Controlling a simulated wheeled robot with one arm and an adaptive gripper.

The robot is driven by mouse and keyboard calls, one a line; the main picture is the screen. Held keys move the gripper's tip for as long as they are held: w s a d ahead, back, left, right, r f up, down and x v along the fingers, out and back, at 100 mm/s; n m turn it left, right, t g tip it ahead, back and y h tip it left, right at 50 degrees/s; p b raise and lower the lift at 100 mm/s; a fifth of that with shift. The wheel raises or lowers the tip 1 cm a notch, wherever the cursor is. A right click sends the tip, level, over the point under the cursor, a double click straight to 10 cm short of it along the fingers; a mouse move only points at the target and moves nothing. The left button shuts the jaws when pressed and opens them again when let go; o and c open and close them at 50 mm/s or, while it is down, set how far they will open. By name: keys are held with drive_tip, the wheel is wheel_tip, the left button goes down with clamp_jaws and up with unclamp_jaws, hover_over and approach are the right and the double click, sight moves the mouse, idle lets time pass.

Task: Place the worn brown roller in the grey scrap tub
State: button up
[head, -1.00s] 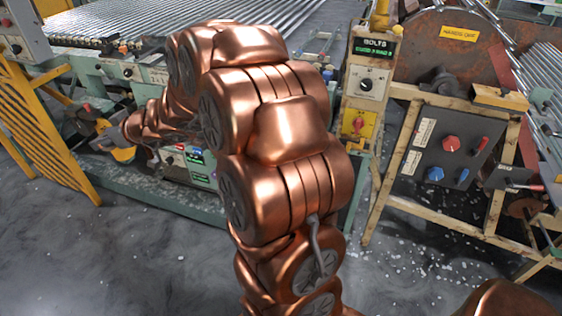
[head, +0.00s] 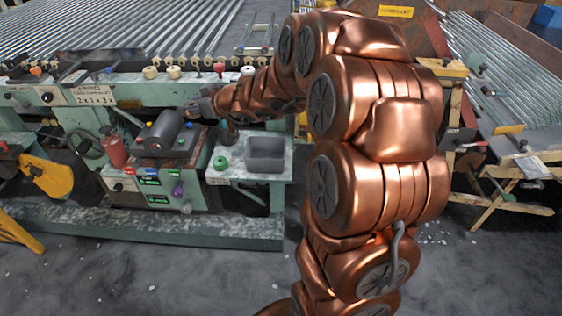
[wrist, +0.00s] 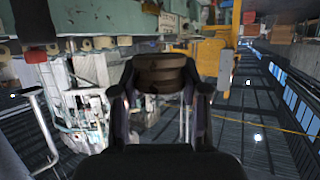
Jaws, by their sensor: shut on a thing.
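My gripper (wrist: 160,90) is shut on the worn brown roller (wrist: 160,70). In the wrist view the dark fingers press on its left and right sides, and its ribbed brown face shows between them. In the head view the gripper end (head: 197,107) is small, above the green machine's bench; the held roller cannot be made out clearly there. The grey scrap tub (head: 265,147), a small open box, stands on the bench right of and below the gripper. The gripper is apart from it. The tub's inside looks empty.
A green ring (head: 220,163) lies left of the tub. Cream and red knobs (head: 173,72) line the machine's back edge. Open floor (head: 150,285) lies in front.

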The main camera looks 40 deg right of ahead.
drive_tip(key=s+d+f+n+g+y+b, duration=0.35)
drive_tip(key=s+f+n+y+b, duration=0.25)
drive_tip(key=s+f+b, duration=0.6)
drive_tip(key=p, duration=0.3)
hover_over(266, 152)
drive_tip(key=s+a, duration=0.3)
drive_tip(key=s, duration=0.1)
drive_tip(key=shift+g, duration=0.25)
wheel_tip(266, 152, down, 4)
drive_tip(key=shift+f, duration=0.15)
drive_tip(key=shift+d+f, duration=0.15)
drive_tip(key=shift+d, duration=0.05)
wheel_tip(266, 152, down, 3)
drive_tip(key=shift+a+f, duration=0.1)
drive_tip(key=shift+f, duration=0.05)
drive_tip(key=shift+f+b, duration=0.6)
drive_tip(key=shift+b, duration=0.75)
drive_tip(key=o, duration=0.8)
